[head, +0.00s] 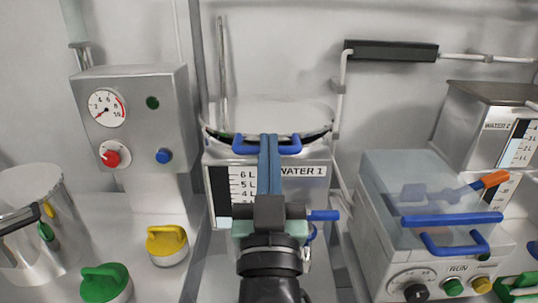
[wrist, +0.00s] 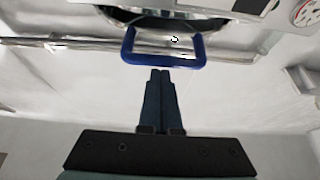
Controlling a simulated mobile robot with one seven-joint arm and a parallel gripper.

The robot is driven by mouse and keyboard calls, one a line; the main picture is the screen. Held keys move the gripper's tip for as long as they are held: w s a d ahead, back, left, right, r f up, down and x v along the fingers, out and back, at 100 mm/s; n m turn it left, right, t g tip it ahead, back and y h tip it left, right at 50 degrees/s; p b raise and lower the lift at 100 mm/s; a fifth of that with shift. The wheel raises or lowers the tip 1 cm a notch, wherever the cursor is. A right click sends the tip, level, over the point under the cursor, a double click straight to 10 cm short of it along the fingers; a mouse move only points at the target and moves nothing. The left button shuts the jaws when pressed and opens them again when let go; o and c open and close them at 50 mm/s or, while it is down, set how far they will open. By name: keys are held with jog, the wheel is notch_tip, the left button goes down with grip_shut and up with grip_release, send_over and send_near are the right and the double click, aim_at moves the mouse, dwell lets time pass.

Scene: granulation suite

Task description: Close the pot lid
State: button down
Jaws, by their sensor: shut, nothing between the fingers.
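A round steel lid (head: 268,112) with a blue U-shaped handle (head: 293,147) shows at the top of the WATER 1 vessel (head: 310,190). The lid looks tilted up, with a dark gap along its front edge; how far it is open I cannot tell. My gripper (head: 268,138) is shut and empty, with its blue fingers upright in front of the handle's middle. In the wrist view the fingertips (wrist: 160,73) point at the handle (wrist: 165,62), very close to its bar. Whether they touch it I cannot tell. The fingers hide part of the vessel front.
A gauge panel (head: 135,120) stands at the left, above a yellow knob (head: 167,245) and a green knob (head: 105,283). A steel pot (head: 45,250) stands far left. A clear-lidded box (head: 400,180) with blue handles is at the right. Pipes run along the wall behind.

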jog(key=shift+s+f+b, duration=0.15)
jog(key=shift+f+b, duration=1.1)
jog(key=shift+f, duration=0.45)
jog(key=shift+f, duration=0.15)
